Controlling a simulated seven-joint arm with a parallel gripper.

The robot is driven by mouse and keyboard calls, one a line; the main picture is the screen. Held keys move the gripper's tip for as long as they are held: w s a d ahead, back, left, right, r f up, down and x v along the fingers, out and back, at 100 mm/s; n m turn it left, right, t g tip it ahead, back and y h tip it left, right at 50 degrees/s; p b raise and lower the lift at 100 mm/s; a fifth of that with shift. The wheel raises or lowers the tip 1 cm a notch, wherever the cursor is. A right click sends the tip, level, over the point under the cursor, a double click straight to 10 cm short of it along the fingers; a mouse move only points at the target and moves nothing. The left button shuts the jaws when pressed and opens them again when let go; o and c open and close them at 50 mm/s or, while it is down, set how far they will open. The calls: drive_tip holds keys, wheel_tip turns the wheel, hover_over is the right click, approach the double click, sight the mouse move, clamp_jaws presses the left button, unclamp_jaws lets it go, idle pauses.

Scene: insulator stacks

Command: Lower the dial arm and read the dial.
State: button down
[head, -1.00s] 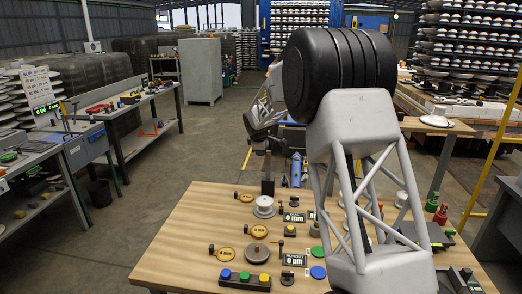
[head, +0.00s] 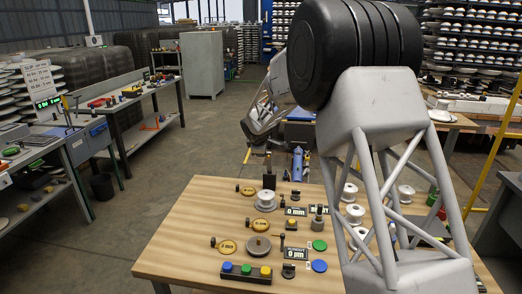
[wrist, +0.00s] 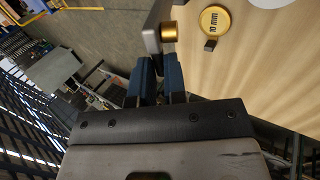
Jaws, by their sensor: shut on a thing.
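My gripper (wrist: 158,62) has two blue fingers, shut near a grey bar (wrist: 151,28). A brass cylinder (wrist: 169,31) sits beside the bar's end; the contact between the fingers is hard to see. In the head view my gripper (head: 301,165) is near the table's back edge, right of a dark post (head: 268,163). A white spool (head: 265,200) stands in front of the post. One display (head: 296,211) seems to read 0 mm. Another, marked RUNOUT (head: 296,253), reads 0. I cannot clearly make out the dial arm.
Yellow labelled discs lie on the wooden table (head: 185,240); one reads 10 mm (wrist: 215,19). More white spools (head: 350,192) stand to the right, partly behind my arm. Floor lies beyond the table's back edge.

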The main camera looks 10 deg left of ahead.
drive_tip(key=shift+s+f+t, duration=1.15)
drive_tip(key=shift+s+f, duration=0.2)
drive_tip(key=shift+f, duration=0.35)
drive_tip(key=shift+s+f+t, duration=1.2)
drive_tip(key=shift+s+f, duration=0.15)
drive_tip(key=shift+f, duration=0.3)
drive_tip(key=shift+s+f+t, duration=1.15)
drive_tip(key=shift+s+f, duration=0.2)
drive_tip(key=shift+f, duration=0.35)
drive_tip(key=shift+s+f, duration=0.15)
drive_tip(key=shift+f, duration=1.25)
drive_tip(key=c, duration=1.2)
unclamp_jaws()
drive_tip(key=shift+o, duration=0.2)
drive_tip(key=shift+s+r, duration=0.15)
drive_tip(key=v, duration=0.7)
drive_tip(key=shift+s, duration=0.2)
